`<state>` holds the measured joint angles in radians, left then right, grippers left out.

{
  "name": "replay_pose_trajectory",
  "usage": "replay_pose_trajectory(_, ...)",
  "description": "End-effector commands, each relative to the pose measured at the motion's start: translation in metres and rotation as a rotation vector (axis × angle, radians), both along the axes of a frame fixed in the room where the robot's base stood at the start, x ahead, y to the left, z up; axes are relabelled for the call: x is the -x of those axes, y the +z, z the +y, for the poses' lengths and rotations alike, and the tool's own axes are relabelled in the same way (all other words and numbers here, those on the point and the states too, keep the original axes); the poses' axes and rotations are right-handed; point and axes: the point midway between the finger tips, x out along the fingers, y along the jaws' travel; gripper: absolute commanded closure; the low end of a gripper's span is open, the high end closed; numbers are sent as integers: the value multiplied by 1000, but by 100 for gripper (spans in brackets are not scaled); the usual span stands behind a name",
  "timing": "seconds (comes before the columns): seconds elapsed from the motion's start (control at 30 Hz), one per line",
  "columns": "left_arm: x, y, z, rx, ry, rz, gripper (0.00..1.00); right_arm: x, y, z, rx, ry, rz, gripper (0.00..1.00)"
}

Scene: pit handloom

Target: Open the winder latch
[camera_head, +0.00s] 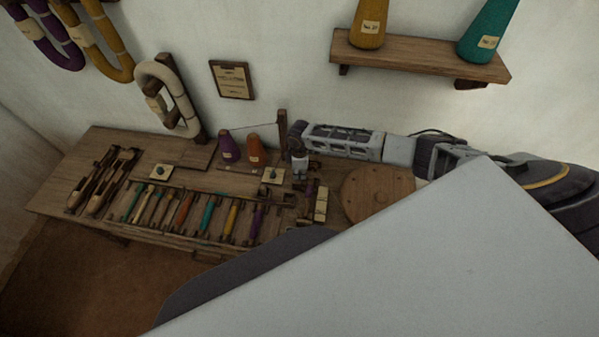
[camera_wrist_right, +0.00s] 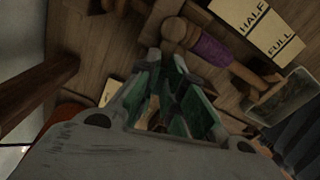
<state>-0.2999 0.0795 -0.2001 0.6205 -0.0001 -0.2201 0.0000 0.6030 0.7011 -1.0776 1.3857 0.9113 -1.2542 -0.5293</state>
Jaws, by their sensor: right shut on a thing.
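The winder (camera_head: 309,200) stands on the right part of the wooden bench, with a purple wound bobbin (camera_wrist_right: 210,50) on its spindle in the right wrist view. My right gripper (camera_head: 299,165) is at the winder's back end. In the right wrist view its green-padded fingers (camera_wrist_right: 178,98) are shut on a small dark part between them, beside the spindle's wooden end. That part is mostly hidden, and I cannot tell clearly whether it is the latch. My left gripper is not in view.
Pale HALF and FULL cards (camera_wrist_right: 262,28) lie beside the bobbin. A row of coloured bobbins (camera_head: 190,212), purple and orange cones (camera_head: 254,150) and a round wooden disc (camera_head: 376,192) are on the bench. A wooden post (camera_head: 283,130) stands close to my right gripper.

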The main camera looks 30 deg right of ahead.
Motion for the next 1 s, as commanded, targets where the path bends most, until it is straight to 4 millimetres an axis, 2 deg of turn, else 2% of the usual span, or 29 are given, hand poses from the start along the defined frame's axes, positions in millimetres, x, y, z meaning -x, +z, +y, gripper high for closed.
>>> replay_pose_trajectory(0.4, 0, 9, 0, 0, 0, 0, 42, -2, 1, 0, -2, 288, 0, 100)
replay_pose_trajectory(1.0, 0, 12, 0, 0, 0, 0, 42, -6, 1, 0, -2, 724, -1, 100)
